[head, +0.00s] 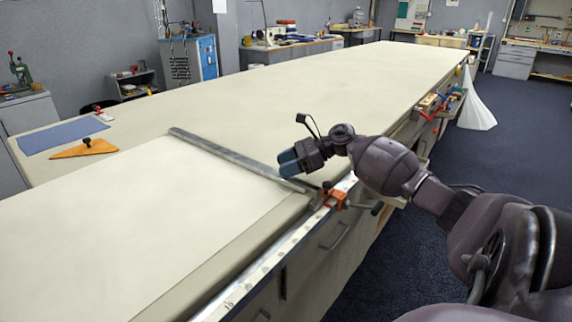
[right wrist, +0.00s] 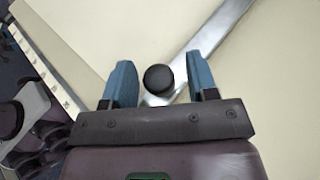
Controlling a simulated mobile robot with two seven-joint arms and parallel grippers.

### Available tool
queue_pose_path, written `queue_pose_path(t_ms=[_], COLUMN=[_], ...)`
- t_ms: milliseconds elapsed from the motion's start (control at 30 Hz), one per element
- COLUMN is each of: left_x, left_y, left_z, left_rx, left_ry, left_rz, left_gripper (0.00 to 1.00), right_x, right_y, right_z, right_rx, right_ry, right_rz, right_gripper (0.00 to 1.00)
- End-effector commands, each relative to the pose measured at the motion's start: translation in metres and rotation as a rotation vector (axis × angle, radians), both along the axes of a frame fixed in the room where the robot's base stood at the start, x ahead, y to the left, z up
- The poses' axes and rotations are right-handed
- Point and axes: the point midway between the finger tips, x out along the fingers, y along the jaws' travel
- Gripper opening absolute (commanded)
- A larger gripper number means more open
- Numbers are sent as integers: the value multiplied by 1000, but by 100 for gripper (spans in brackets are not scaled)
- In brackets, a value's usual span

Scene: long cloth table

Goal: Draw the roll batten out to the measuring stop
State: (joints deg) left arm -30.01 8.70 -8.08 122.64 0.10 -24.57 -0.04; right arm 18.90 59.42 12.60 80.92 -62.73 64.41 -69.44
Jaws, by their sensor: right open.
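The roll batten (head: 222,152) is a grey metal bar lying across the pale cloth, and it also runs diagonally through the right wrist view (right wrist: 208,38). A round black knob (right wrist: 159,78) shows on or over the batten. My right gripper (head: 287,163) is over the batten's near end, with its blue fingers open. In the right wrist view the knob appears between the fingers, with a gap on each side. The head view hides the knob behind the gripper. The orange measuring stop (head: 336,197) sits on the marked rail at the table's near edge. My left gripper is out of view.
The metal measuring rail (head: 268,264) runs along the table edge. The long table beyond the batten (head: 350,92) is clear.

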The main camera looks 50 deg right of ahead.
Motion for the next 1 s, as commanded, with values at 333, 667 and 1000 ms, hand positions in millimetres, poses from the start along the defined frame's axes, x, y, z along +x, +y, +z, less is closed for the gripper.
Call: queue_pose_path(t_ms=[333,667,1000], left_x=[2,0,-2], left_y=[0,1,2], left_z=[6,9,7], left_rx=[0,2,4], left_ry=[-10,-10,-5], left_rz=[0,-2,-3], left_gripper=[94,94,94], right_x=[-31,-59,-64], right_y=[-36,-70,-76], right_z=[21,38,42], right_rx=[-3,-2,-1], right_ry=[0,0,-1], right_rz=[-2,-3,-1], right_gripper=[53,53,53])
